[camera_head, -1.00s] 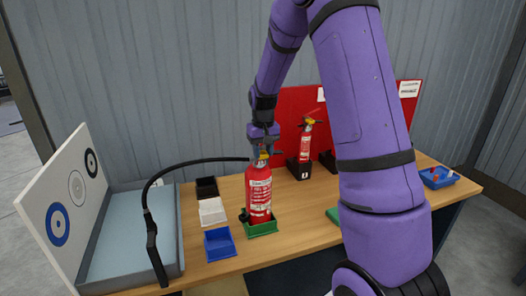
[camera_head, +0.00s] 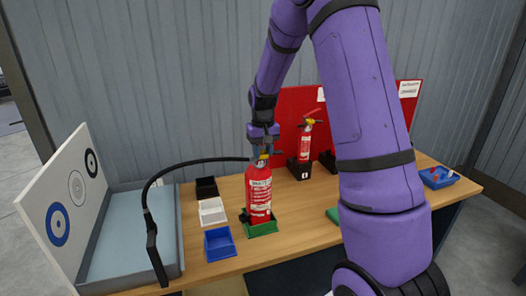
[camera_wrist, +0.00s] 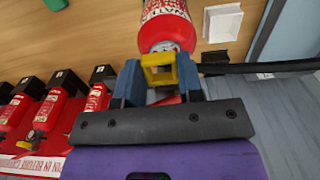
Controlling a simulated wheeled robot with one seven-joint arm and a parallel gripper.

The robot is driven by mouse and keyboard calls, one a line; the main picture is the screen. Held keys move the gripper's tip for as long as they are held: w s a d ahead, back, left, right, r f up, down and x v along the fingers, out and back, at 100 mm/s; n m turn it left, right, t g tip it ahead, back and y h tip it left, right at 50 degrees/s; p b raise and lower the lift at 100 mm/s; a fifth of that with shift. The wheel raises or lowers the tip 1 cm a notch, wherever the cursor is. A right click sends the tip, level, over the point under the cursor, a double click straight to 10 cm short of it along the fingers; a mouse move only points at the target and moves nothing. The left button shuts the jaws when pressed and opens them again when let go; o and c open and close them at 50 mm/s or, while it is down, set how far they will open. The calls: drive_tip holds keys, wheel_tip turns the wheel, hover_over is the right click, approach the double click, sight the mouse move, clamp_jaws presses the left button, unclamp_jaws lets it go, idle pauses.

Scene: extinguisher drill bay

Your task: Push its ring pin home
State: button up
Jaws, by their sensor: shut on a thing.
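A red fire extinguisher (camera_head: 258,195) with a white label stands upright in a green holder (camera_head: 264,229) on the bench. My gripper (camera_head: 263,152) is at its top, above the neck. How deep the pin sits is hidden by the fingers and the ring.
A black hose (camera_head: 200,161) arcs left from the extinguisher's top to a grey tray (camera_head: 110,220). Black, white (camera_head: 212,211) and blue (camera_head: 219,244) bins stand to its left. Another extinguisher (camera_head: 305,143) stands behind, by a red board. A blue tray (camera_head: 438,177) sits at the far right.

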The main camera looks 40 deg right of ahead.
drive_tip(key=o, duration=1.2)
drive_tip(key=shift+c, duration=0.2)
wheel_tip(320, 180, up, 11)
drive_tip(key=s+a+r+n+t, duration=0.1)
drive_tip(key=s+a+r, duration=0.35)
drive_tip(key=s, duration=0.25)
drive_tip(key=s+a+r+n+t, duration=0.1)
drive_tip(key=s+a+r+t, duration=0.1)
drive_tip(key=s+a+r, duration=0.4)
drive_tip(key=s+a+t, duration=0.1)
drive_tip(key=s+a, duration=0.1)
drive_tip(key=s, duration=0.7)
drive_tip(key=s+a+n+t, duration=0.1)
drive_tip(key=s+a, duration=0.1)
drive_tip(key=s, duration=0.7)
drive_tip(key=shift+s+f, duration=0.4)
drive_tip(key=shift+f, duration=0.05)
